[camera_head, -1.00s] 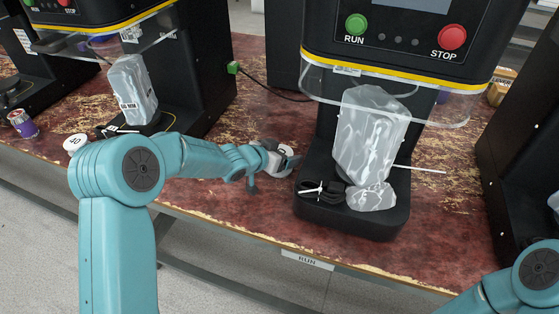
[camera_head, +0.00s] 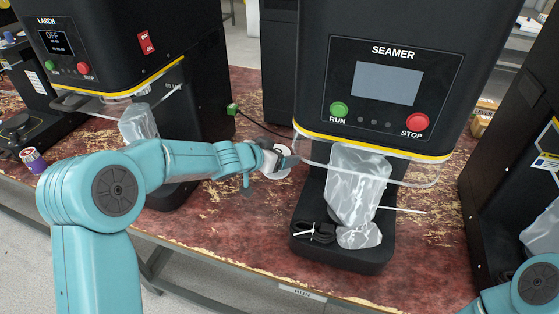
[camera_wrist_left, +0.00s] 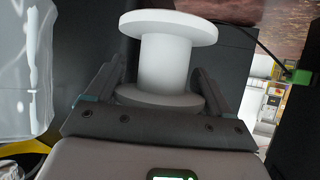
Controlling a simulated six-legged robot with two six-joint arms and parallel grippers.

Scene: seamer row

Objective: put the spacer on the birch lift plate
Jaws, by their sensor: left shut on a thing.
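My left gripper (camera_head: 283,162) is shut on a white spool-shaped spacer (camera_wrist_left: 165,62), with a finger on each side of it. In the head view the spacer (camera_head: 278,173) shows partly behind the fingers, left of the middle seamer (camera_head: 392,52). No birch label is readable, so I cannot tell which machine is birch. A clear crumpled bag (camera_head: 356,185) stands over the middle seamer's base (camera_head: 345,258) and hides its plate area. My right gripper is out of view; only part of that arm shows at lower right.
The LARCH machine (camera_head: 100,45) stands left, with another bag (camera_head: 137,124).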

